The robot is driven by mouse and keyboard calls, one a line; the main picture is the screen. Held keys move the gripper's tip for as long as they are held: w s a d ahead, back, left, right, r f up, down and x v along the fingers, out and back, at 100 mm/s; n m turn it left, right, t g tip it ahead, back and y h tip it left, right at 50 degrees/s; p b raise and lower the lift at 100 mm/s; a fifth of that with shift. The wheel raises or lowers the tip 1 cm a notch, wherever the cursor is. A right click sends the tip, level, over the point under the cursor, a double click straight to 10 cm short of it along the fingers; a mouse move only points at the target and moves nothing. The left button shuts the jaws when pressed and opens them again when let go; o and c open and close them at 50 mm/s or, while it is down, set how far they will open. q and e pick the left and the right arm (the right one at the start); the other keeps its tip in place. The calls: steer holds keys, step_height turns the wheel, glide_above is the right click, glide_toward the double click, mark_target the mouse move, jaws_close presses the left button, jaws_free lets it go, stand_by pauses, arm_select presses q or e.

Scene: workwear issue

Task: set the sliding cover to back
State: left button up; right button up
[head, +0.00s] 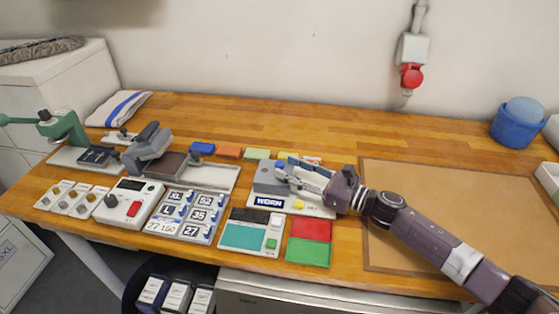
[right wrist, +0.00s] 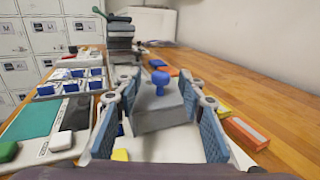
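The sliding cover is a grey block with a blue knob. In the right wrist view the cover (right wrist: 160,118) stands between my fingers with its knob (right wrist: 160,78) on top. In the head view the cover (head: 268,178) sits on a pale base (head: 318,210) with a "WORN" label (head: 269,202) and a yellow button (head: 299,204) at its front. My right gripper (head: 296,172) reaches in from the right, partly hiding the cover. In the wrist view the gripper (right wrist: 163,88) is open, fingers either side of the cover; contact cannot be told. My left gripper is not in view.
Left of the base are a teal-pad device (head: 245,236) and a tray of size tags (head: 195,229). Red (head: 310,230) and green (head: 308,252) pads lie in front. Several coloured blocks, one orange (head: 229,153), lie behind. A brown mat (head: 450,200) lies right, under my arm.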

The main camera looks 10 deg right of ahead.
mark_target(280, 163)
steer(key=x, duration=0.3)
steer(key=shift+d+p, duration=0.1)
steer(key=shift+p, duration=0.2)
steer(key=shift+w+a, duration=0.25)
steer(key=shift+w, duration=0.05)
steer(key=shift+w+a+f, duration=0.1)
steer(key=shift+a, duration=0.05)
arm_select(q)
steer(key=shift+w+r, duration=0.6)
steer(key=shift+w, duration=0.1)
arm_select(e)
jaws_close()
